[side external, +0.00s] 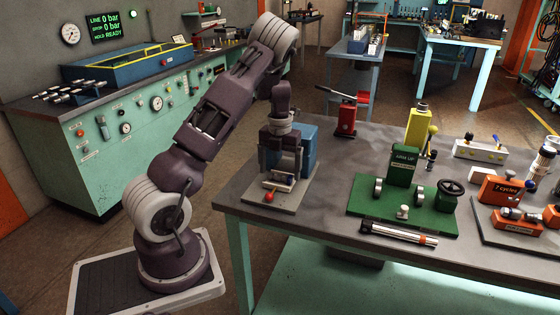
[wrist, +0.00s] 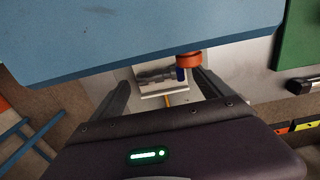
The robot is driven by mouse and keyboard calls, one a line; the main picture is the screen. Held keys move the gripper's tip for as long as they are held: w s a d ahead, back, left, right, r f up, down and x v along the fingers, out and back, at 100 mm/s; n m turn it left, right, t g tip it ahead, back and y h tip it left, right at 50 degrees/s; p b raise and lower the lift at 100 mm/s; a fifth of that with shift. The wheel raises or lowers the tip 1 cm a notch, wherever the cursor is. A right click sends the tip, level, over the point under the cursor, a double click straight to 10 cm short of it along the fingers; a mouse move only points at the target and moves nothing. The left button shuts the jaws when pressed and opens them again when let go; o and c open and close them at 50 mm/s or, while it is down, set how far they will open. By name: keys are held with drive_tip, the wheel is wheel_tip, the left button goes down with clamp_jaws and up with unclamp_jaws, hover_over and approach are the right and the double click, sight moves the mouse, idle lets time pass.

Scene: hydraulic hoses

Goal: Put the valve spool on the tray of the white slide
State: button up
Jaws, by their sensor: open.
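A grey metal valve spool with a blue end (wrist: 157,75) lies on the white slide's tray (wrist: 162,91) in the wrist view. My gripper (wrist: 161,76) is open, with one finger on either side of the spool. I cannot tell whether the fingers touch it. In the side view my gripper (side external: 280,172) points down over the white slide (side external: 274,186), in front of the blue block (side external: 310,148). The slide's red ball knob (side external: 268,197) sticks out toward the front. The fingers hide much of the spool there.
The blue block (wrist: 140,30) fills the top of the wrist view, with an orange round part (wrist: 188,58) at its edge. A green fixture (side external: 404,167) and a silver tube (side external: 398,234) lie to the right. A red hand pump (side external: 347,118) stands behind.

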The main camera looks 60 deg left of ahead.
wheel_tip(320, 180, up, 11)
drive_tip(key=d+r+m+t+h, duration=0.1)
drive_tip(key=d+r+m, duration=0.3)
drive_tip(key=d+m, duration=0.2)
drive_tip(key=d+r+m+t, duration=0.1)
drive_tip(key=d+r+m, duration=0.3)
drive_tip(key=d+m, duration=0.25)
drive_tip(key=s+d+r+m+t, duration=0.1)
drive_tip(key=s+d+r+m, duration=0.1)
drive_tip(key=s+d+m, duration=0.35)
drive_tip(key=s+d+r+m, duration=0.2)
drive_tip(key=d+r+m, duration=0.1)
drive_tip(key=d+m, duration=0.45)
drive_tip(key=s+d+m+t, duration=0.1)
drive_tip(key=s+d+m, duration=0.1)
drive_tip(key=m, duration=0.4)
drive_tip(key=s+d+f+m, duration=0.1)
drive_tip(key=s+d+m, duration=0.1)
drive_tip(key=s+m, duration=0.3)
drive_tip(key=s+d+m+t+y, duration=0.1)
drive_tip(key=s+m, duration=0.3)
drive_tip(key=m, duration=0.4)
drive_tip(key=shift+s+d+f+t, duration=0.2)
drive_tip(key=shift+d+f+t, duration=0.1)
drive_tip(key=shift+d, duration=0.55)
drive_tip(key=shift+m, duration=0.25)
drive_tip(key=shift+c, duration=0.4)
